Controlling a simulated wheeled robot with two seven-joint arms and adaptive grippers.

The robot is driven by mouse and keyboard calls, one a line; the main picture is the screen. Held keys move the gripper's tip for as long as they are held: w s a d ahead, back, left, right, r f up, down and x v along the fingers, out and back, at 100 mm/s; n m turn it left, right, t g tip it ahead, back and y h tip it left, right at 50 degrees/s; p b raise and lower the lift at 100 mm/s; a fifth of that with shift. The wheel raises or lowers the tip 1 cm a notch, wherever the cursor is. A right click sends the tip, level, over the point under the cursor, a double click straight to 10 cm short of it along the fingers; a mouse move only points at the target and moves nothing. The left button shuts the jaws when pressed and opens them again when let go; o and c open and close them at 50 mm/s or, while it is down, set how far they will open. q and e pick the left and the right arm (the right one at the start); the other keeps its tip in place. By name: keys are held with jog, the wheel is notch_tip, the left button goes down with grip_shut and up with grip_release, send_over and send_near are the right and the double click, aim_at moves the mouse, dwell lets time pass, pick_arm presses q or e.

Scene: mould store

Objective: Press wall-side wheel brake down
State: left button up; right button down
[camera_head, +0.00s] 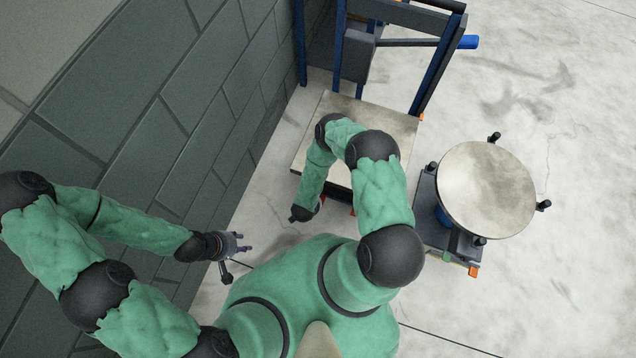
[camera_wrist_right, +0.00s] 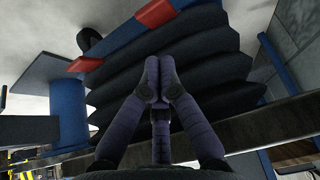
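A lift cart with a pale square platform (camera_head: 397,125) stands by the wall, partly covered by my right arm. Small red parts show at its near edge in the head view. A dark rounded part (camera_wrist_right: 91,41) shows at upper left. My right gripper (camera_wrist_right: 157,72) is shut and empty, pointing at the bellows. Contact is unclear. In the head view my right fingers are hidden. My left gripper (camera_head: 243,243) looks open and empty beside the wall.
The dark block wall (camera_head: 140,130) runs close along the left. A blue-framed stand (camera_head: 430,65) rises behind the platform. A round-topped trolley (camera_head: 487,190) with black knobs stands to the right. The concrete floor (camera_head: 580,120) beyond it is free.

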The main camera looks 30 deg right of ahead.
jog(key=b+x, duration=0.4)
jog(key=x, duration=0.5)
jog(key=shift+w+d+f+b, duration=0.1)
jog(key=shift+d+f+b, duration=0.05)
jog(key=shift+f+b, duration=0.2)
jog(key=shift+f+h, duration=0.15)
jog(key=shift+h, duration=0.15)
jog(key=shift+s+a+f+t, duration=0.25)
jog(key=shift+a+t, duration=0.05)
jog(key=shift+t, duration=0.2)
jog(key=shift+f+h, duration=0.1)
jog(key=shift+h, duration=0.3)
jog(key=shift+s+a+f+t+h+b, duration=0.2)
jog(key=shift+a+f+t+h+b, duration=0.1)
jog(key=shift+f+t, duration=0.1)
jog(key=shift+s+a+f, duration=0.15)
jog(key=shift+f, duration=0.4)
jog(key=shift+s+a+f, duration=0.1)
jog(key=shift+s+f, duration=0.05)
jog(key=shift+f, duration=0.4)
jog(key=shift+a, duration=0.1)
